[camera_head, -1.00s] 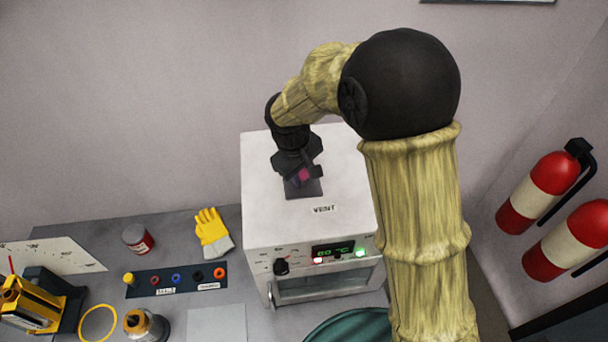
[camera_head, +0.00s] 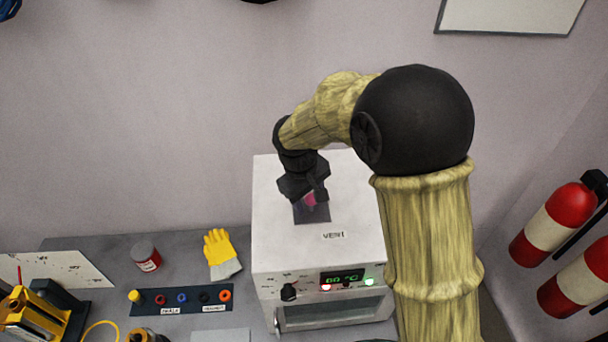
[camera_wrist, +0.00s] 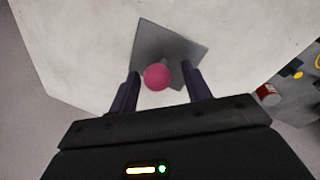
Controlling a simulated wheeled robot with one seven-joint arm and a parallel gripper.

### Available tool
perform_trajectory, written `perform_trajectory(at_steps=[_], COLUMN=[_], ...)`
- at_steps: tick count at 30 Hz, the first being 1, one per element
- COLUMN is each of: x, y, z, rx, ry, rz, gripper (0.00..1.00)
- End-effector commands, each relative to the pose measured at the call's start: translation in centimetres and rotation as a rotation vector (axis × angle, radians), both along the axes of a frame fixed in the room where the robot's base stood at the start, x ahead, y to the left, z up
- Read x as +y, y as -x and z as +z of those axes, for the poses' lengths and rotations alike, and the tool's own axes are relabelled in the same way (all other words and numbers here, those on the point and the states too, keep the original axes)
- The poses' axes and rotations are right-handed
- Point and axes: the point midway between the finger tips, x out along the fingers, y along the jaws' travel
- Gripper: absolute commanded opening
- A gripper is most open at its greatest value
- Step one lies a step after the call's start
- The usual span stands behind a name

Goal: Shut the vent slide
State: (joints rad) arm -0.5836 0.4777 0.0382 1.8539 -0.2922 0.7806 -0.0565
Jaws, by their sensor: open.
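The vent slide is a dark grey plate (camera_head: 313,212) on top of the white oven (camera_head: 350,251), behind the label "VENT" (camera_head: 333,235). A pink round knob (camera_wrist: 157,77) stands on the plate (camera_wrist: 165,42) in the wrist view. In the head view the knob (camera_head: 310,198) is partly hidden by my gripper (camera_head: 312,196). In the wrist view my gripper (camera_wrist: 160,85) is open, with one finger on each side of the knob and a gap visible at both sides. I cannot tell which way the slide stands open.
The oven front has a black dial (camera_head: 289,292), a green display (camera_head: 342,277) and a door handle. Fire extinguishers (camera_head: 553,223) hang at right.

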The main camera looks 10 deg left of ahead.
Motion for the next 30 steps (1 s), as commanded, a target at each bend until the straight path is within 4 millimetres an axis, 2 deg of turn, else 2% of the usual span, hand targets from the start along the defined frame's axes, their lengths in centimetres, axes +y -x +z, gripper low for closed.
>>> perform_trajectory(at_steps=[5,24,30], x=[0.4,2.0,2.2], y=[0.4,2.2,2.5], z=[2.4,14.6,16.3], rx=[-0.004,-0.004,-0.002], ry=[-0.004,-0.004,-0.002], rz=[0.002,0.002,0.002], gripper=[0.48,0.48,0.48])
